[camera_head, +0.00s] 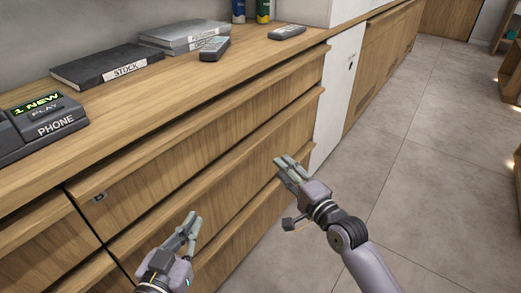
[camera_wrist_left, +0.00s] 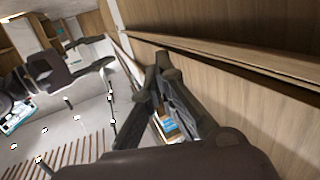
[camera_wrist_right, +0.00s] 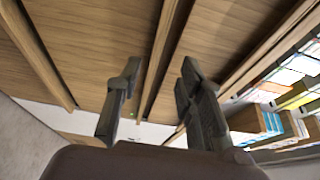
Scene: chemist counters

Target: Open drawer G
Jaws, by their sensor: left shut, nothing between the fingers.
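A wooden bank of drawers lies ahead, all fronts looking closed. The top drawer (camera_head: 175,165) carries a small label that looks like D (camera_head: 99,197). I can read no G label, so I cannot tell which front is drawer G. My left gripper (camera_head: 192,224) is shut and empty in front of the lower fronts; its fingers (camera_wrist_left: 160,72) show beside a drawer lip (camera_wrist_left: 220,58) in the left wrist view. My right gripper (camera_head: 286,165) is open and empty near the right end of the lower drawers; its fingers (camera_wrist_right: 160,70) stand apart before a wooden lip (camera_wrist_right: 160,50).
The counter above holds a phone (camera_head: 40,123), a black STOCK binder (camera_head: 105,66), grey binders (camera_head: 183,36) and two handsets, one at the edge (camera_head: 287,32). A white panel (camera_head: 338,85) stands right of the drawers. The tiled floor (camera_head: 430,150) at right is clear.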

